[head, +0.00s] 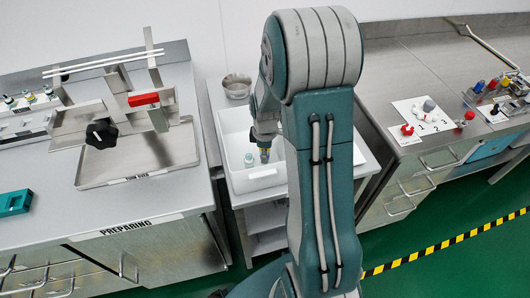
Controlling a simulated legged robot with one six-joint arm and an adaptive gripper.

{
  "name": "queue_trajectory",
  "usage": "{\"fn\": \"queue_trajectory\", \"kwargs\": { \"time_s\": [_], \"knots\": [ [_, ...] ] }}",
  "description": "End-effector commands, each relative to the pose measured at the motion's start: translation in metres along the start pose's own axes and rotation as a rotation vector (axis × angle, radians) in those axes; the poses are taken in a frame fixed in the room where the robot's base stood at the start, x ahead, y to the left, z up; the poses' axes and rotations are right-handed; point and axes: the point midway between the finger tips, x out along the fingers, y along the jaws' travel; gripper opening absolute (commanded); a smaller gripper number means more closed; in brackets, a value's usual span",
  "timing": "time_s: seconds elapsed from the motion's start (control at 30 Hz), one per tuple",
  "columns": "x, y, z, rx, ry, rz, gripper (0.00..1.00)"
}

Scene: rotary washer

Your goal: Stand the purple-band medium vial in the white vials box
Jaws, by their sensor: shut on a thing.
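The white vials box (262,178) is an open tub on the stand in the middle, partly hidden behind my arm. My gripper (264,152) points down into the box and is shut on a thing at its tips. That thing is too small and too covered to make out clearly, so I cannot confirm a purple band or whether it touches the box floor. A small pale vial with a teal part (249,160) stands in the box, just left of my gripper and apart from it.
A metal bowl (237,86) stands behind the box. The left bench holds a metal tray (150,165) with a frame and a teal block (15,203). The right bench holds a numbered white plate (425,120) with knobs. My arm hides the box's right part.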

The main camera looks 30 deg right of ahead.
Motion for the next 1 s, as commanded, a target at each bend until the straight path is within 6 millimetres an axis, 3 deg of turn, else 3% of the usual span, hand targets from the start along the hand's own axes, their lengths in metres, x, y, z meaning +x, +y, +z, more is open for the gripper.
{"fn": "queue_trajectory", "kwargs": {
  "time_s": [0.17, 0.2, 0.27, 0.7, 1.0],
  "knots": [
    [0.002, 0.0, 0.0, 0.0, -0.001, -0.001, 0.0],
    [0.002, 0.0, 0.0, 0.0, 0.0, -0.001, 0.54],
    [0.002, 0.0, 0.0, 0.0, 0.0, -0.001, 0.75],
    [-0.003, 0.0, 0.0, 0.001, 0.0, 0.001, 0.75],
    [-0.057, 0.001, 0.0, 0.001, 0.002, 0.005, 0.75]
  ]
}}
